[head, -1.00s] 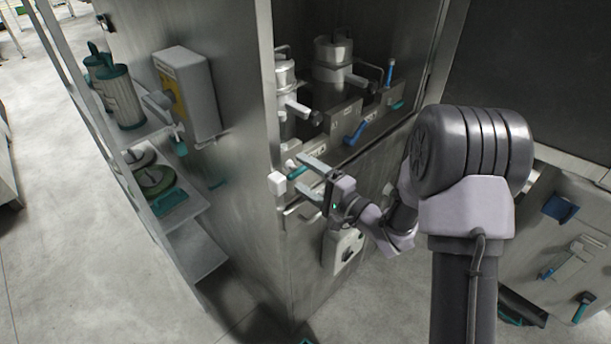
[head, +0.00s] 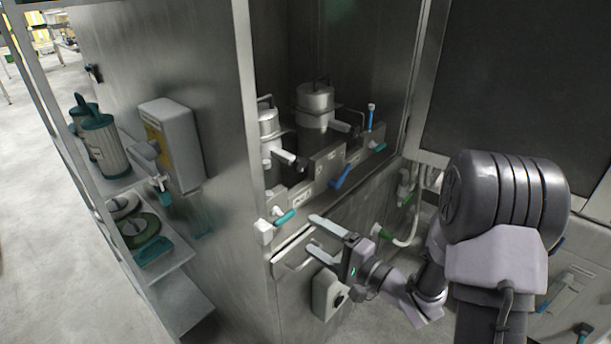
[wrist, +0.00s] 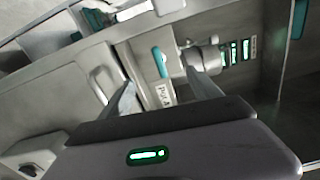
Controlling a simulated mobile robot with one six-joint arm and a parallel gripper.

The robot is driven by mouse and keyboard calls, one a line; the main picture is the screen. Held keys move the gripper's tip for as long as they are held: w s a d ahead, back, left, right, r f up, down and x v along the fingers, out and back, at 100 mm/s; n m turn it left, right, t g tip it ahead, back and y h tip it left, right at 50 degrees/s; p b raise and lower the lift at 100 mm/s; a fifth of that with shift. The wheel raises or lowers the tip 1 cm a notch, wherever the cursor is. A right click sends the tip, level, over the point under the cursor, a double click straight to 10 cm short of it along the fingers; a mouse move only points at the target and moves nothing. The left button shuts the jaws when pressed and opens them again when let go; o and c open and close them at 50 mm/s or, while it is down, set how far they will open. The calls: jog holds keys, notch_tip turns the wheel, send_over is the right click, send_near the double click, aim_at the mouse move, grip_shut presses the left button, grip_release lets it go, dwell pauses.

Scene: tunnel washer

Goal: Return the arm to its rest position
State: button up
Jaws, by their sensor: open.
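My gripper (head: 320,238) is open and empty in the head view, in front of the steel cabinet, just below and right of a teal-handled valve (head: 284,217) on its front ledge. In the wrist view the two fingers (wrist: 163,98) stand apart with nothing between them. A teal handle (wrist: 160,62) and a labelled plate show beyond the fingers, apart from them as far as I can tell. My arm reaches in from the lower right, bent at the elbow.
Metal canisters (head: 315,105) with spouts stand inside the cabinet, by a blue lever (head: 342,176). A white box (head: 172,143) hangs on the cabinet's left side, above shelves with green discs (head: 140,231). A hose with a green fitting (head: 381,231) is right of the gripper. Open floor lies left.

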jog(key=d+r+n+h, duration=0.1)
jog(key=d+r+h, duration=0.9)
jog(key=d+h, duration=0.15)
jog(key=s+a+n+g, duration=0.2)
jog(key=s+a+g, duration=0.1)
jog(key=s, duration=1)
jog(key=s+a+n+g, duration=0.2)
jog(key=s+a+g, duration=0.2)
jog(key=s, duration=0.9)
jog(key=shift+s+a+n+y, duration=0.15)
jog(key=shift+a+n+y, duration=0.15)
jog(key=shift+n+y, duration=0.1)
